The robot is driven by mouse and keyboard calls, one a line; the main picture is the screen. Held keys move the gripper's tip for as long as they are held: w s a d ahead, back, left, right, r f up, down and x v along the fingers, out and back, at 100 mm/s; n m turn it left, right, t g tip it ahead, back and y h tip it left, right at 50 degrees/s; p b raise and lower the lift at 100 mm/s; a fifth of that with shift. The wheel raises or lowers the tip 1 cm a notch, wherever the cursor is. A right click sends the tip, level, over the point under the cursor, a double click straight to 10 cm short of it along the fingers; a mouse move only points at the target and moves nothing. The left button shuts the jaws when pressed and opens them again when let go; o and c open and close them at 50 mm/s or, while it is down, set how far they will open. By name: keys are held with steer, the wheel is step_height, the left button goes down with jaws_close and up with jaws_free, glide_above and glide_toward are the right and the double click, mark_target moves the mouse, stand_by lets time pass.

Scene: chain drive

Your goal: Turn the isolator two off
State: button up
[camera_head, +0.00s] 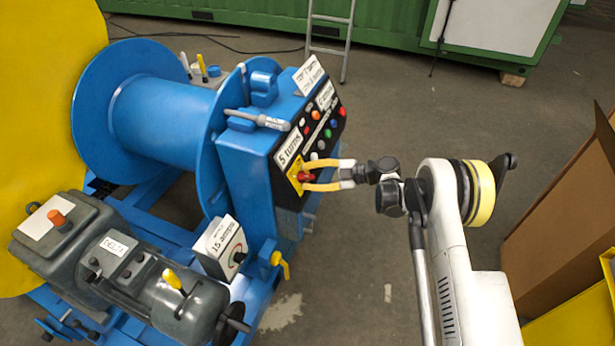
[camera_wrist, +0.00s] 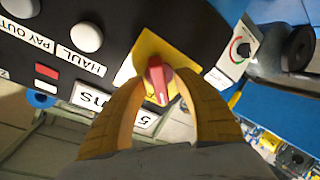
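A red rotary knob (camera_head: 305,176) sits on a yellow plate (camera_head: 294,176) at the lower end of the black control panel. I take it for an isolator, but no label reading "isolator two" can be read. In the wrist view the knob (camera_wrist: 158,80) has a pale mark on its end nearest my gripper, and the yellow plate (camera_wrist: 150,47) shows behind it. My gripper (camera_head: 310,175) has yellow fingers, one on either side of the knob. In the wrist view the gripper (camera_wrist: 164,75) is open around the knob, with narrow gaps; firm contact cannot be made out.
The black panel carries several coloured buttons and white labels, one reading "5 turns" (camera_head: 289,150). Below it are a white dial box (camera_head: 222,247) and a yellow lever (camera_head: 281,263). A blue drum (camera_head: 160,120) stands left. Open floor lies right of the panel, before a cardboard box (camera_head: 565,205).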

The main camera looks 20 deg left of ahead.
steer(key=v, duration=1.1)
steer(key=shift+d+r, duration=0.2)
steer(key=shift+d, duration=0.1)
